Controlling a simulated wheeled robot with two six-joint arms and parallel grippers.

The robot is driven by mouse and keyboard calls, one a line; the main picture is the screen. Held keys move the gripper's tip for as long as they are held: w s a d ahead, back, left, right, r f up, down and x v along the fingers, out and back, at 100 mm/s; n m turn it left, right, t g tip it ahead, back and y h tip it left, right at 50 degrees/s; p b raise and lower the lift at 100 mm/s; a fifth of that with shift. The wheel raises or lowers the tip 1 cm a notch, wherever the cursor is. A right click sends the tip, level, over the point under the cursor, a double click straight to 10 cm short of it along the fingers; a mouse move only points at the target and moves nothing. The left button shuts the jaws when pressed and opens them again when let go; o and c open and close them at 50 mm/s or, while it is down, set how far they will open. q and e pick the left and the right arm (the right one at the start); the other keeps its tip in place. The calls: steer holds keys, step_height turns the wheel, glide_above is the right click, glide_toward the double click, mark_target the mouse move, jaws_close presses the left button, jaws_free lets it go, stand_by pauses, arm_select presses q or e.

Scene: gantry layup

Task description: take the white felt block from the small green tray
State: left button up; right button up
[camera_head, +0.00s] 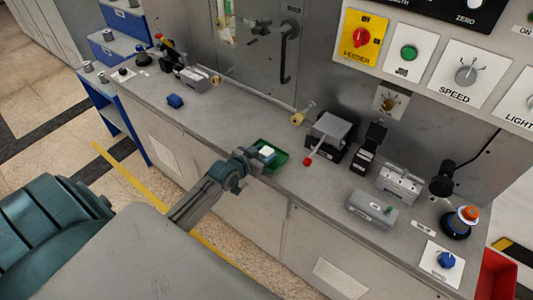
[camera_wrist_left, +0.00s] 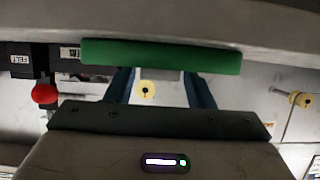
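The small green tray (camera_head: 280,162) stands on the grey bench top, near its front edge. The white felt block (camera_head: 267,151) shows its pale top inside the tray. My left gripper (camera_head: 267,156) reaches into the tray at the block, its fingers partly hidden. In the left wrist view the tray's green wall (camera_wrist_left: 160,55) runs across and hides the fingertips. The two blue fingers of my left gripper (camera_wrist_left: 160,80) stand apart, with a pale patch between them by the wall. I cannot tell whether they touch the block. My right gripper is not in view.
A lever with a red knob (camera_head: 308,161) and its grey box (camera_head: 331,127) stand just right of the tray. A grey unit (camera_head: 371,209) sits further right. Bench between blue block and tray is mostly clear.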

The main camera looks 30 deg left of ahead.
arm_select(q)
steer(key=c, duration=0.7)
steer(key=shift+o, duration=0.2)
steer(key=shift+r, duration=0.1)
